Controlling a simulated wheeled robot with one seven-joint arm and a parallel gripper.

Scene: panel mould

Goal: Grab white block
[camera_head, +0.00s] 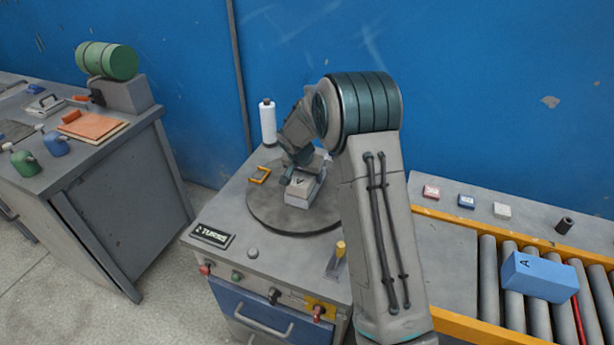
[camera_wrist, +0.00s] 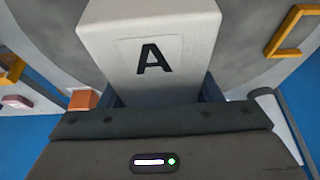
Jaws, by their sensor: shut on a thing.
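The white block (camera_head: 302,187) is on or just above the round dark turntable (camera_head: 265,212) of the grey cabinet in the head view. In the wrist view the white block (camera_wrist: 150,45) fills the top middle, with a black letter A on its face. My gripper (camera_wrist: 155,100) is shut on the block, its dark fingers on either side of the block's near end. In the head view my gripper (camera_head: 296,172) comes down onto the block from behind. Whether the block touches the turntable is unclear.
A blue block (camera_head: 540,276) marked A lies on the roller conveyor (camera_head: 487,290) at the right. A white bottle (camera_head: 268,122) stands behind the turntable. A side bench (camera_head: 110,150) with tools stands at the left.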

